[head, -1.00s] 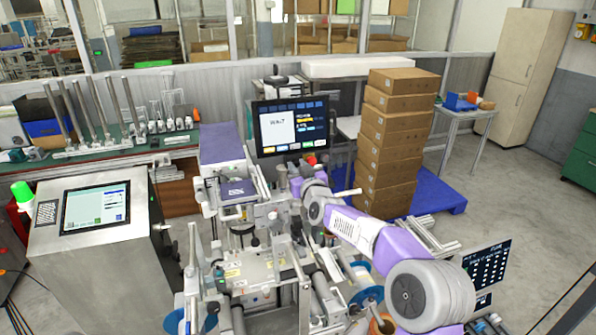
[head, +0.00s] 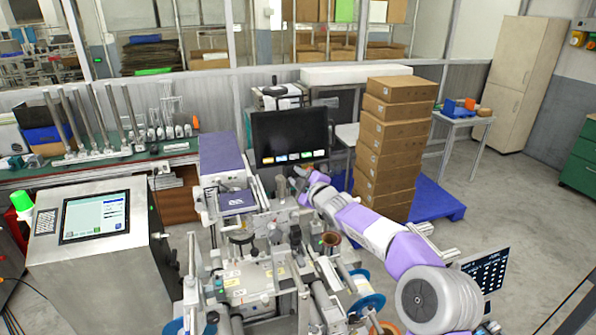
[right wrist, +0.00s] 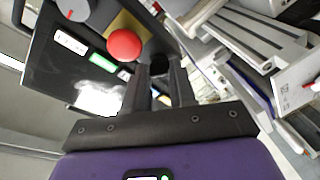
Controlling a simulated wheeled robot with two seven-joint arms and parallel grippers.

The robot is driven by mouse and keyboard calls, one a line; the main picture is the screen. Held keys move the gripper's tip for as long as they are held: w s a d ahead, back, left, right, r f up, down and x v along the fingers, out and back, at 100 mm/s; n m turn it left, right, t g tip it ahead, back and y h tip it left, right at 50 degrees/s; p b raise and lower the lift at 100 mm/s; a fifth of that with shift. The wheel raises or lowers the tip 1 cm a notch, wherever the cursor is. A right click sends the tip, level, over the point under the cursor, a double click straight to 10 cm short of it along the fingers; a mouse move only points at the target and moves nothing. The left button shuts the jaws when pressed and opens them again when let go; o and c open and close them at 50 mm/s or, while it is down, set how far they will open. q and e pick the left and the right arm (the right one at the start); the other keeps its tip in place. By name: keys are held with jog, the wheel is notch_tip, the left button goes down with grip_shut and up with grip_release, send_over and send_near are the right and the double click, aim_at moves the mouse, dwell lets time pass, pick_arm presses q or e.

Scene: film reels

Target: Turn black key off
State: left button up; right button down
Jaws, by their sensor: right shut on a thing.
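My right gripper (head: 303,172) is just below the monitor (head: 290,138) in the head view. In the right wrist view my right gripper (right wrist: 160,78) has its two dark fingers close together at the control panel (right wrist: 62,68). They are shut on the black key (right wrist: 158,62), which is mostly hidden between the fingertips. A red round button (right wrist: 124,44) sits beside the key. The monitor screen is dark, with small coloured labels along its lower edge. My left gripper is in neither view.
The reel machine (head: 255,275) with rollers lies below my right arm. A tall stack of cardboard boxes (head: 393,140) on a blue pallet (head: 440,200) stands close to the right. A lit touchscreen console (head: 95,217) stands at the left.

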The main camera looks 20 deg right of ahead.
jog(key=shift+r+n+g+p, duration=0.15)
jog(key=shift+n+g+p, duration=0.2)
jog(key=shift+n+p, duration=1.15)
jog(key=shift+r+n+g+p, duration=0.1)
jog(key=shift+n+g+p, duration=0.25)
jog(key=shift+n+p, duration=1.1)
jog(key=shift+n+b, duration=0.3)
jog(key=shift+n, duration=0.25)
jog(key=c, duration=1.2)
grip_release()
